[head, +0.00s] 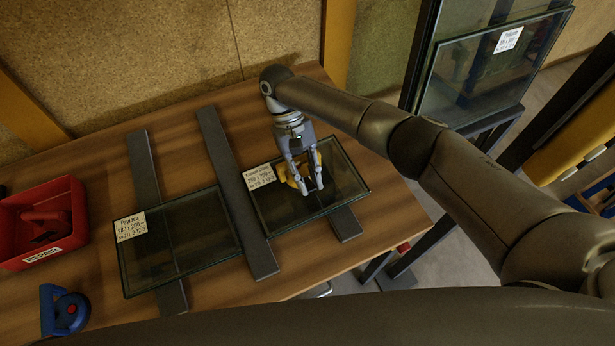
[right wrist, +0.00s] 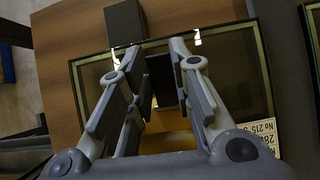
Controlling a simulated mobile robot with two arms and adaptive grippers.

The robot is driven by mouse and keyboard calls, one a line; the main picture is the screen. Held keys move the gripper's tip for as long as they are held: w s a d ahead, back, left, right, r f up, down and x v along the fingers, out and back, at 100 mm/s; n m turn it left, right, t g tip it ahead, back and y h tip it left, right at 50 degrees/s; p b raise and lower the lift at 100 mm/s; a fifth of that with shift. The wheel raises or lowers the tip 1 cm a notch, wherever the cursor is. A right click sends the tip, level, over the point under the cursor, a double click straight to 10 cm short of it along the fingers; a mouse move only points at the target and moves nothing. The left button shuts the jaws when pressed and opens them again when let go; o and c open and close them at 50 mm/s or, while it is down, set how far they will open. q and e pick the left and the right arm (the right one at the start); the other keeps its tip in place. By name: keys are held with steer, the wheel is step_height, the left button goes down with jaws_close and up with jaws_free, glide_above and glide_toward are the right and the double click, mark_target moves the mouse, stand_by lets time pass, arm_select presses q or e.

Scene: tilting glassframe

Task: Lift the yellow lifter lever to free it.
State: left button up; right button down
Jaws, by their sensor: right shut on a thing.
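The yellow lifter (head: 313,159) sits on the right glass pane (head: 345,183), partly hidden by my right gripper (head: 304,190). My right gripper reaches down over the pane and is shut on the lifter's lever. In the right wrist view a dark piece (right wrist: 162,80) shows between the two fingers of my right gripper (right wrist: 160,75), with the lifter's yellow body (right wrist: 168,142) just below it. How far the lever is raised cannot be told. My left gripper is not in view.
A second glass pane (head: 180,245) lies to the left across dark bars (head: 225,170) on the wooden table. A red bin (head: 68,190) and a blue tool (head: 65,312) are at far left. An upright glass pane (head: 480,75) stands at the back right.

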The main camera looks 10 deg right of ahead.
steer(key=c, duration=1.3)
jaws_free()
steer(key=shift+w+r, duration=0.1)
steer(key=shift+v, duration=5.85)
steer(key=shift+r, duration=0.1)
